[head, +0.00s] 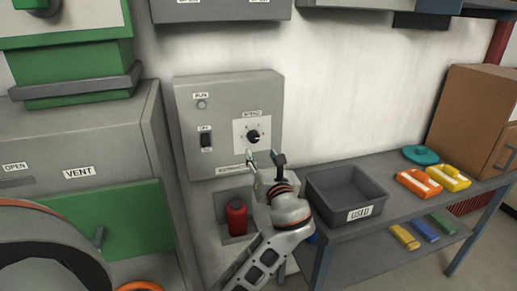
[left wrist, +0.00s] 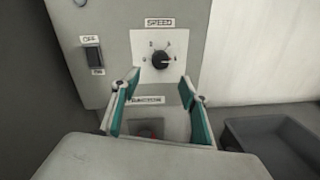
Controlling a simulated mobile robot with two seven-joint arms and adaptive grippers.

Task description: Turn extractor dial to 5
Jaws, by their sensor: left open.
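The extractor dial is a black round knob (head: 252,136) on a white plate marked SPEED, on the grey wall-mounted control box (head: 222,165). The dial (left wrist: 160,61) also shows in the left wrist view, above and between my fingers. The numbers around it are too small to read surely. My left gripper (head: 265,158) is open and empty, just below and in front of the dial, apart from it. In the left wrist view its two green-padded fingers (left wrist: 160,97) are spread wide. My right gripper is not in view.
An on/off switch (head: 206,139) and a RUN lamp (head: 201,104) sit left of the dial. A red bottle-like object (head: 236,217) stands below the box. The grey USED bin (head: 347,197) stands on a shelf table (head: 400,205) at the right. Green-fronted cabinet (head: 118,232) is at left.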

